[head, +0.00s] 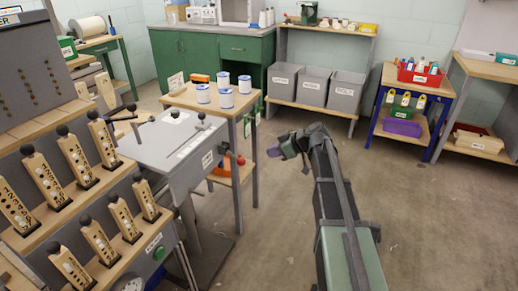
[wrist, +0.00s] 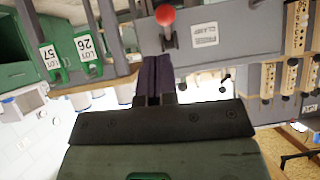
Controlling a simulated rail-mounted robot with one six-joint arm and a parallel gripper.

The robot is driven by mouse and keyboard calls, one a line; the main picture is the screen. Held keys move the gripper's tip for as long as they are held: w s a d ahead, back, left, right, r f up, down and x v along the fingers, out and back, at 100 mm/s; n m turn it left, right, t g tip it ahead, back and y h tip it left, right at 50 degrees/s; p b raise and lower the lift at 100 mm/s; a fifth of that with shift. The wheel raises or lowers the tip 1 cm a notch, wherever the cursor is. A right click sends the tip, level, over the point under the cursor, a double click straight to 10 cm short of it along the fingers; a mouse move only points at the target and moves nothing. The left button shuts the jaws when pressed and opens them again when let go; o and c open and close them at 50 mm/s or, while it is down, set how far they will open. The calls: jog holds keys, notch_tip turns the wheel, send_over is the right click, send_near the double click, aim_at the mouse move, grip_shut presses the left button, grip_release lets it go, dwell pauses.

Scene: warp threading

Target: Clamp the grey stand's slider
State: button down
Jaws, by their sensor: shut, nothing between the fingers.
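The grey stand (head: 165,145) has a sloped top with black-knobbed pins on it and a white label on its side face. In the wrist view, the stand's grey face (wrist: 225,52) carries a label that seems to read CLAMP. A red ball knob (wrist: 166,15) on a short stem sits beside that label; it also shows in the head view (head: 240,160). My gripper (wrist: 154,58) is shut and empty, its dark purple fingers side by side and pointing towards the red knob. In the head view my gripper (head: 272,152) is right of the stand, apart from it. I cannot make out the slider.
A wooden table (head: 185,97) with white-and-blue tins stands behind the grey stand. A rack of numbered wooden paddles (head: 60,200) with black knobs is at the left. Grey bins (head: 315,87) are on the back shelf. The floor (head: 430,220) right of my arm is clear.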

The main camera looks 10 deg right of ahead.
jog(key=v, duration=0.3)
jog(key=shift+s+d+f+p, duration=0.2)
jog(key=shift+d+f+p, duration=0.05)
jog(key=shift+p, duration=0.05)
jog(key=s+a+f+m+g+h, duration=0.2)
jog(key=s+a+f+m+h, duration=0.15)
jog(key=s, duration=0.55)
jog(key=s+a+f+m+g+h, duration=0.2)
jog(key=s+m+h, duration=0.15)
jog(key=s, duration=0.45)
jog(key=s+a+f+m+g+h, duration=0.2)
jog(key=s+m, duration=0.2)
jog(key=s, duration=0.5)
notch_tip(320, 180, up, 24)
jog(key=a+p, duration=0.2)
jog(key=p, duration=2.2)
jog(key=shift+w+a, duration=0.25)
jog(key=shift+w, duration=0.25)
